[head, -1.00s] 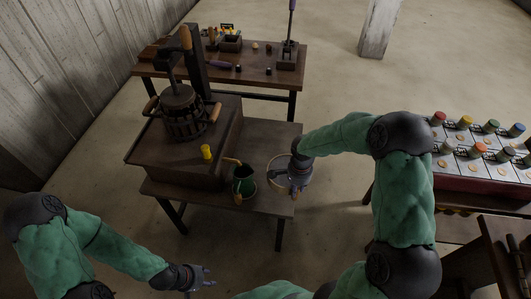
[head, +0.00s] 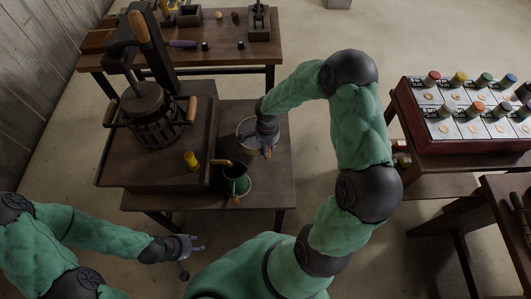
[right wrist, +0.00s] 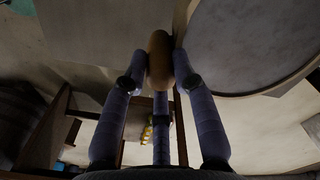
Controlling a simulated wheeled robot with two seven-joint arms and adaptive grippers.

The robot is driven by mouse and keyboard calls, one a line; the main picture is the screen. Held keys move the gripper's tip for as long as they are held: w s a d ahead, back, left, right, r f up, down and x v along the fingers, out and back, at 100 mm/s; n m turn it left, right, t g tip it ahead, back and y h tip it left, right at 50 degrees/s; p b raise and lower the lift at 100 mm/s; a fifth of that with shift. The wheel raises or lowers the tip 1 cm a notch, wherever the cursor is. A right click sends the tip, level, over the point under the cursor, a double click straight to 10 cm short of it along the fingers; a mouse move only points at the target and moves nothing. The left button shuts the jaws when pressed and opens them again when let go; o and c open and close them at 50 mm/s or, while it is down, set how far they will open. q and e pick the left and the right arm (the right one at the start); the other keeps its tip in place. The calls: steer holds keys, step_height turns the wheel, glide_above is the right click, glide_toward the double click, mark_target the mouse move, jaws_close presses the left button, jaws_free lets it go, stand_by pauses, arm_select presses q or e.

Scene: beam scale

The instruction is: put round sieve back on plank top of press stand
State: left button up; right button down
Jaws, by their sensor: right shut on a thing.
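The round sieve (head: 239,133) has a pale rim and shows over the right part of the dark plank top of the press stand (head: 272,190), behind a green jug. My right gripper (head: 267,152) is at the sieve's right side, shut on its brown handle. In the right wrist view the handle (right wrist: 160,60) is between the fingertips, and the sieve's grey disc (right wrist: 250,40) with its rim fills the upper right. I cannot tell whether the sieve touches the planks. My left gripper (head: 196,246) is empty and open, low in front of the stand.
The dark screw press (head: 150,115) stands on a wooden box on the stand's left. A yellow cylinder (head: 191,161) and the green jug (head: 236,180) are nearby. A tool table (head: 215,50) stands behind.

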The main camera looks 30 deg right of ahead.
steer(key=shift+f+b, duration=0.7)
steer(key=shift+f, duration=1.6)
steer(key=shift+f, duration=0.1)
steer(key=c, duration=1)
jaws_free()
step_height(320, 180, up, 12)
steer(key=p, duration=0.4)
steer(key=shift+s, duration=0.1)
